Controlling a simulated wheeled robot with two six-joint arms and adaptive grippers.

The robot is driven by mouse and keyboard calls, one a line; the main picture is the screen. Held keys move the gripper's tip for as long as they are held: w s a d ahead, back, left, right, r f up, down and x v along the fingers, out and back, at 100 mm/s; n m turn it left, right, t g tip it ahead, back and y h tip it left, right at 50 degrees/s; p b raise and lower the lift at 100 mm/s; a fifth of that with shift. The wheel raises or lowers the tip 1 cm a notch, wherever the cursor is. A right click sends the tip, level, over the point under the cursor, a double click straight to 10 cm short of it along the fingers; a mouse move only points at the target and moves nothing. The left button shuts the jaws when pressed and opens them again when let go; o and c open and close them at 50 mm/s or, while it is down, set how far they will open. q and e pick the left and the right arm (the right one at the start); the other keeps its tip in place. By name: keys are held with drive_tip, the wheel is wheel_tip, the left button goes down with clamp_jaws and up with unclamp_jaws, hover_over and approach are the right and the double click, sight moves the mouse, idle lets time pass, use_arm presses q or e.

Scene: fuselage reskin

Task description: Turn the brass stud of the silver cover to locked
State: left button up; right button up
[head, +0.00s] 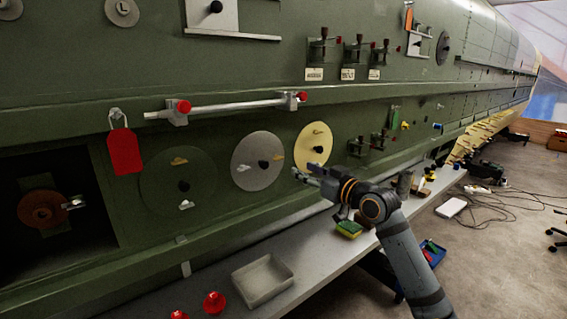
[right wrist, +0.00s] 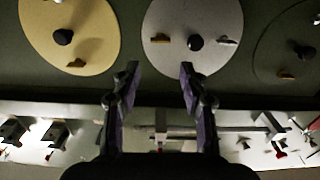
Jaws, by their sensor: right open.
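The silver cover (head: 252,178) is a round disc on the green fuselage side, with a black knob (head: 263,164) at its middle. My right gripper (head: 304,173) is open and empty, just right of the silver cover, touching nothing that I can see. My left gripper is out of view.
A yellow cover (head: 312,138) is to the right and a dark green cover (head: 160,190) to the left. A red tag (head: 124,150) hangs above. Below, the bench (head: 325,255) holds a grey tray (head: 263,280), red knobs (head: 214,303) and a sponge (head: 348,229).

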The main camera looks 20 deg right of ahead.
sight(281, 159)
drive_tip(key=p+x, duration=0.3)
drive_tip(key=x, duration=0.6)
drive_tip(key=shift+w+a, duration=0.1)
drive_tip(key=shift+a, duration=0.05)
drive_tip(key=shift+w+a+f+p, duration=0.15)
drive_tip(key=shift+w+p, duration=0.2)
drive_tip(key=shift+w, duration=0.25)
drive_tip(key=c, duration=0.9)
